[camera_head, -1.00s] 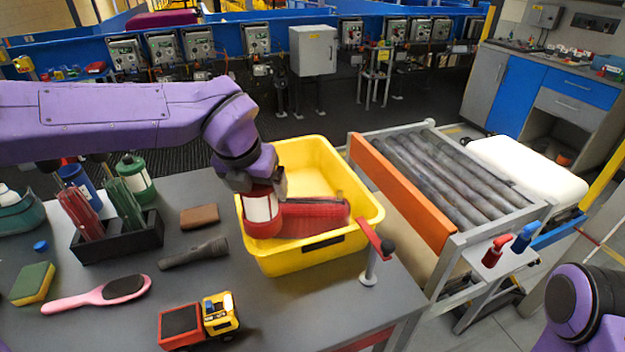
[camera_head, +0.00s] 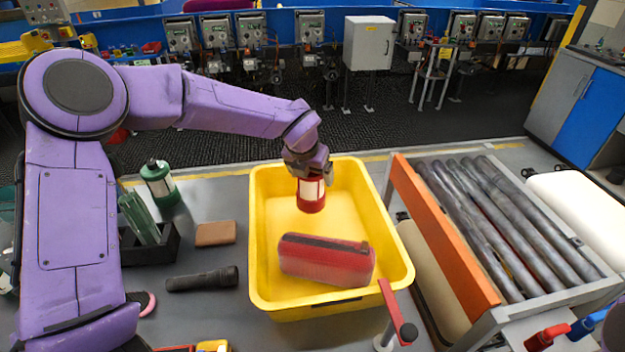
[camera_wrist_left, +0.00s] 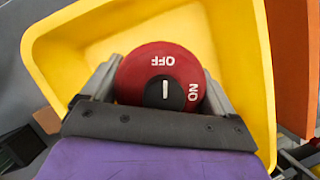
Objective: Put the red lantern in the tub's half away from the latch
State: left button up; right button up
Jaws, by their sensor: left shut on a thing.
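The red lantern (camera_head: 311,199) has red ends and a pale middle. My left gripper (camera_head: 312,174) is shut on its upper end and holds it upright inside the far part of the tub; whether its base touches the floor I cannot tell. In the left wrist view, the lantern's round red end (camera_wrist_left: 132,74), marked OFF and ON, sits between both fingers. The yellow tub (camera_head: 262,270) stands on the table, with a dark strip, perhaps the latch, on its near wall. A red case (camera_head: 325,262) lies in the near half. My right gripper is out of view.
A post with a red lever (camera_head: 392,305) stands by the tub's near right corner. A roller conveyor (camera_head: 440,235) with an orange side is at the right.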

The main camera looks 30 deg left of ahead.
pick_arm(q)
jog(key=shift+w+a+f, duration=0.35)
jog(key=shift+w+f, duration=0.25)
jog(key=shift+f, duration=0.15)
notch_tip(320, 180, down, 3)
jog(key=shift+f+p, duration=0.2)
jog(key=shift+p, duration=0.25)
jog(key=shift+w+f, duration=0.15)
jog(key=shift+w, duration=0.05)
jog(key=shift+s+f, duration=0.15)
jog(key=o, duration=1.1)
jog(key=shift+c, duration=0.2)
jog(key=shift+r, duration=0.35)
jog(key=b+v, duration=0.2)
jog(key=v, duration=0.8)
jog(key=shift+s+r+b, duration=0.25)
jog(key=shift+r+b, duration=0.05)
jog(key=shift+b, duration=0.1)
jog(key=shift+s+r, duration=0.2)
jog(key=shift+r, duration=0.3)
